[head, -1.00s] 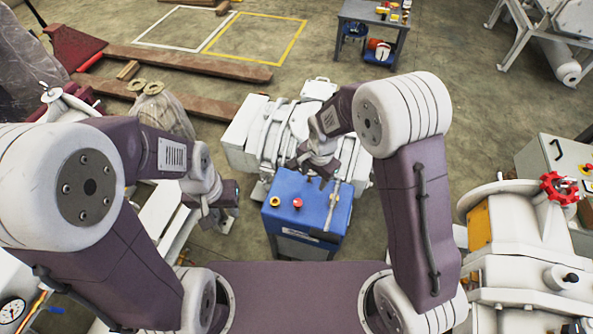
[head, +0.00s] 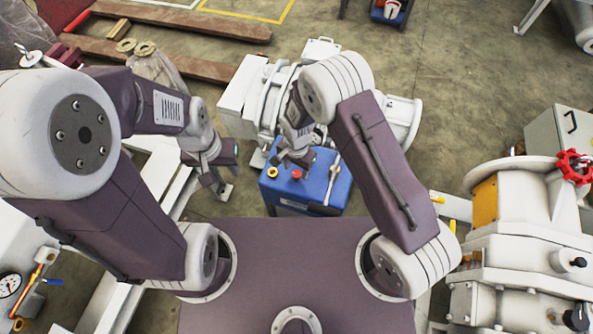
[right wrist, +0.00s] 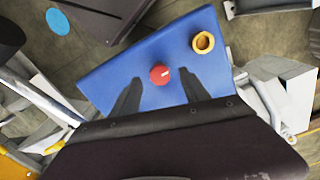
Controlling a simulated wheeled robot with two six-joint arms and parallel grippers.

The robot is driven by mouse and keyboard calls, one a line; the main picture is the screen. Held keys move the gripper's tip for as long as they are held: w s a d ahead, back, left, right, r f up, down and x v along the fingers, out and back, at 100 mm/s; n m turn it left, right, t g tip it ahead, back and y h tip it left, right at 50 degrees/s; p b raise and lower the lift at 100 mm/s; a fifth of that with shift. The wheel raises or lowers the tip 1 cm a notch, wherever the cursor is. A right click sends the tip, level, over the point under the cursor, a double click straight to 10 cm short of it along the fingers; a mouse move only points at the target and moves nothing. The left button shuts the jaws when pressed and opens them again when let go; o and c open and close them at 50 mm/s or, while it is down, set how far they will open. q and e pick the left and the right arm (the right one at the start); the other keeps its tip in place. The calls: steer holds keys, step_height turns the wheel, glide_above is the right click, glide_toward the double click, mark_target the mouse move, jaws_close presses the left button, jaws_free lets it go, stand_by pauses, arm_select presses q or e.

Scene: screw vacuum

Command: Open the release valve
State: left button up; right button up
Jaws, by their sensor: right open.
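A blue box (head: 312,192) stands in front of me. On its top are a red knob (head: 296,174), a yellow ring-like fitting (head: 272,172) and a silver lever (head: 332,178). I cannot tell by a label which is the release valve. My right gripper (head: 294,161) is open above the box. In the right wrist view its two dark fingers (right wrist: 158,88) point at the top, with the red knob (right wrist: 159,74) between and just beyond their tips; contact does not show. The yellow fitting (right wrist: 203,42) is to the right. My left gripper (head: 224,178) hangs left of the box, its jaws unclear.
A white pump body (head: 262,105) stands behind the blue box. White machinery with a red handwheel (head: 574,166) fills the right side. White rails and a pressure gauge (head: 9,284) are at the left. Wooden beams (head: 150,55) lie on the floor behind.

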mark_target(297, 174)
steer(key=shift+s+f, duration=0.1)
steer(key=shift+f, duration=1)
jaws_close()
